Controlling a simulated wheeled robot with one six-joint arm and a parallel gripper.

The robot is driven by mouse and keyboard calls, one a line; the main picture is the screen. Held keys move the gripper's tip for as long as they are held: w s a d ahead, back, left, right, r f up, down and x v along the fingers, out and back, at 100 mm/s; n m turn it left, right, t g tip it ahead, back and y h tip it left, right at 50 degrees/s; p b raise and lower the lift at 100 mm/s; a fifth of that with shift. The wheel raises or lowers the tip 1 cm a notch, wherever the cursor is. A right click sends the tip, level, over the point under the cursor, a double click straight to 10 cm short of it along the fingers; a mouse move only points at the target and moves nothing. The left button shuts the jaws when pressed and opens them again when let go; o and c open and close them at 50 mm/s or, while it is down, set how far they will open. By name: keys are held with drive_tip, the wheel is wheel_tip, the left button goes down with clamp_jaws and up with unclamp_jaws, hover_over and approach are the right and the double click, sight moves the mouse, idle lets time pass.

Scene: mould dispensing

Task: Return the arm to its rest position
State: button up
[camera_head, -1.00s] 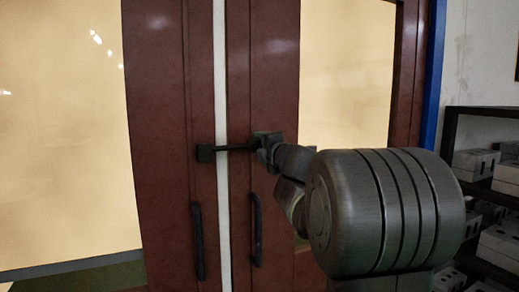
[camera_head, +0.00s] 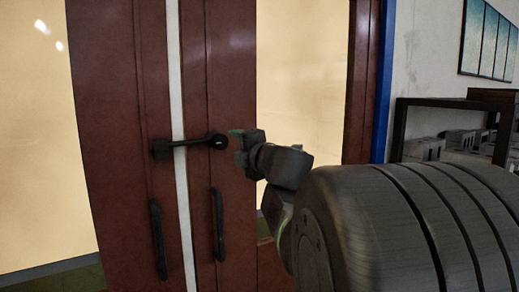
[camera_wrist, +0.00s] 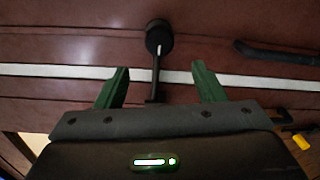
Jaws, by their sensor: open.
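My gripper (camera_head: 240,146) is open, with nothing between its fingertips in the head view. It is just right of the round end of a dark latch bar (camera_head: 187,144), with a small gap. The bar lies nearly level across the seam of two brown doors (camera_head: 220,85). In the wrist view my green fingers (camera_wrist: 162,82) are spread apart. The latch bar (camera_wrist: 157,62) shows between and beyond them, its round end at the top; how far off it is I cannot tell.
Two vertical door handles (camera_head: 158,240) hang below the latch. A dark shelf (camera_head: 452,103) with grey blocks stands at the right, past a blue door post (camera_head: 385,80). A framed picture (camera_head: 488,38) is on the wall. A small yellow thing (camera_wrist: 301,141) shows in the wrist view.

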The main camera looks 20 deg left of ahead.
sight(221, 143)
drive_tip(key=x, duration=1.4)
drive_tip(key=shift+s+d, duration=0.1)
drive_tip(key=shift+d, duration=0.05)
